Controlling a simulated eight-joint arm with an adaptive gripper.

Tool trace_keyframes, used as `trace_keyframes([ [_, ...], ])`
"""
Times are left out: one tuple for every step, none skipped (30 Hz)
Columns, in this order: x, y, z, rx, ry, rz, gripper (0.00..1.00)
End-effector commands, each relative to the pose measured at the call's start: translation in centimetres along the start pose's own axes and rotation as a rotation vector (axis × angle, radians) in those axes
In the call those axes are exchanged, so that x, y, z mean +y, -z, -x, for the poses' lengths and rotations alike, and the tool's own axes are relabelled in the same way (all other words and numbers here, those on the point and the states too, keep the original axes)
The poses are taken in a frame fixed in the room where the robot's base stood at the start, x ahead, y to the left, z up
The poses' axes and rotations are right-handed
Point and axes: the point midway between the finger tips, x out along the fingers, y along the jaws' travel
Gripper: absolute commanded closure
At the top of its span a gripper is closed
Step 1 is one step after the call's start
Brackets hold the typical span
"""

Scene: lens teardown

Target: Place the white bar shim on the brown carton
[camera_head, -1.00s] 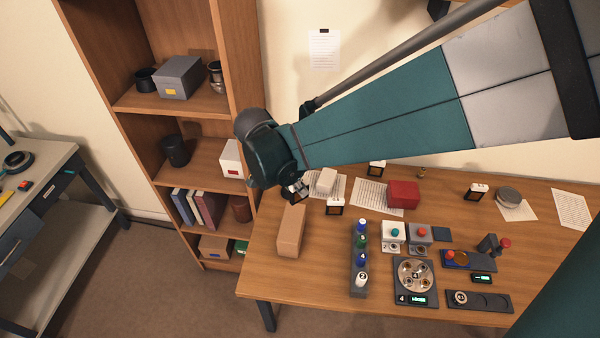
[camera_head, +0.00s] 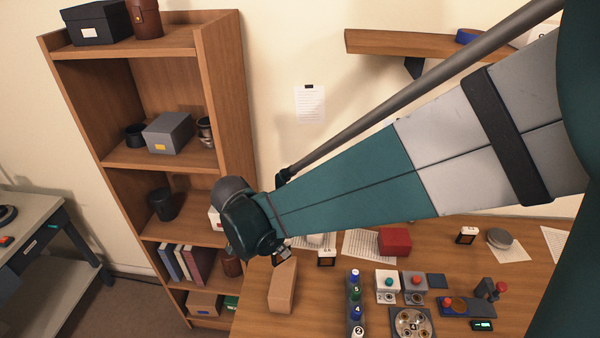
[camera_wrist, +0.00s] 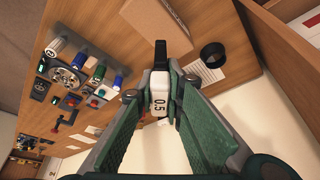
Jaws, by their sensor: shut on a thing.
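The white bar shim (camera_wrist: 159,100), marked 0.5 and with a black part beside it, is between my fingertips in the wrist view. My gripper (camera_wrist: 161,92) is shut on it. The brown carton (camera_head: 283,288) stands at the left end of the table in the head view. It also shows at the top of the wrist view (camera_wrist: 185,28). In the head view my gripper (camera_head: 281,253) is small and dark, close by the far end of the carton. I cannot tell its height above it.
A similar white and black piece (camera_head: 326,257) stands right of the carton. A red box (camera_head: 395,241) and a row of bottles (camera_head: 355,290) are farther right. A bookcase (camera_head: 225,100) rises left of the table. A black ring (camera_wrist: 213,55) lies near the carton.

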Motion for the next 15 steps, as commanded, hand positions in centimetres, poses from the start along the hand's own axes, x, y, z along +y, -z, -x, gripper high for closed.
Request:
trace_keyframes([
  [0.0, -0.3, -0.7, 0.000, 0.000, 0.000, 1.00],
  [0.0, -0.4, -1.1, 0.000, 0.000, 0.000, 1.00],
  [0.0, -0.6, -1.5, 0.000, 0.000, 0.000, 1.00],
  [0.0, -0.8, -1.9, 0.000, 0.000, 0.000, 1.00],
  [0.0, -0.9, -2.2, 0.000, 0.000, 0.000, 1.00],
  [0.0, -1.1, -2.5, 0.000, 0.000, 0.000, 1.00],
  [0.0, -1.1, -2.8, 0.000, 0.000, 0.000, 1.00],
  [0.0, -1.2, -3.0, 0.000, 0.000, 0.000, 1.00],
  [0.0, -1.3, -3.2, 0.000, 0.000, 0.000, 1.00],
  [0.0, -1.4, -3.4, 0.000, 0.000, 0.000, 1.00],
  [0.0, -1.4, -3.5, 0.000, 0.000, 0.000, 1.00],
  [0.0, -1.4, -3.5, 0.000, 0.000, 0.000, 1.00],
  [0.0, -1.5, -3.5, 0.000, 0.000, 0.000, 1.00],
  [0.0, -1.5, -3.5, 0.000, 0.000, 0.000, 1.00],
  [0.0, -1.5, -3.5, 0.000, 0.000, 0.000, 1.00],
])
